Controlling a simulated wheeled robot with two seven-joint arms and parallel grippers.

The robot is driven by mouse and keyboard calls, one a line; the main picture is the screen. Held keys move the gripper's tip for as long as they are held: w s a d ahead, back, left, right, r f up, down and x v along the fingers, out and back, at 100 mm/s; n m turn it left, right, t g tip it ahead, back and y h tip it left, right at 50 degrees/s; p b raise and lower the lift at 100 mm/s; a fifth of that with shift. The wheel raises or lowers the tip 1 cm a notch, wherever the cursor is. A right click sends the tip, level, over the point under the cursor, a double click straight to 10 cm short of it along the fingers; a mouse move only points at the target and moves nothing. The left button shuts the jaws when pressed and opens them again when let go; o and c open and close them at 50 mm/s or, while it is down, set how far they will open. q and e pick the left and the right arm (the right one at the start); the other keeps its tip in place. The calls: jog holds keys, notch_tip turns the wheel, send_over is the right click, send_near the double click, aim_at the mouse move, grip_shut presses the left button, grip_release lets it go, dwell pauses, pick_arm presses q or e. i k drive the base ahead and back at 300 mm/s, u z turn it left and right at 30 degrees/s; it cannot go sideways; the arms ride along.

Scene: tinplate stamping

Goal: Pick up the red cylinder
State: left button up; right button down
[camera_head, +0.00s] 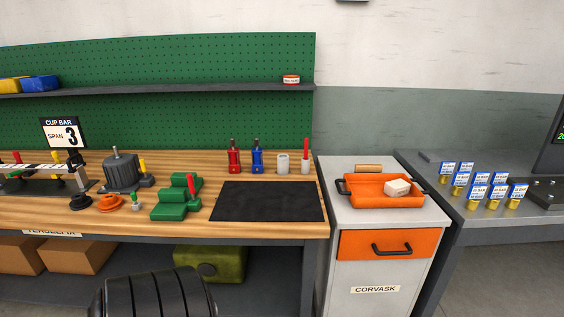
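Several red upright pieces could be the red cylinder, and I cannot tell which is meant. A thin red rod (306,149) stands upright in a light grey holder (306,166) at the right end of the wooden bench. A red bottle-like piece (234,160) with a dark top stands at the back of the bench, beside a similar blue one (257,160). Another red upright piece (191,184) rises by the green blocks (170,211). Neither of my grippers is in view.
A black mat (267,202) lies bare at the bench front. A dark motor-like part (121,172) stands left. A red-and-white tin (291,79) is on the shelf.

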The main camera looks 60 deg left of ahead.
aim_at(234, 164)
jog(key=z, duration=0.05)
jog(key=i, duration=0.9)
jog(key=u, duration=1.1)
jog(key=i, duration=0.75)
jog(key=u, duration=0.8)
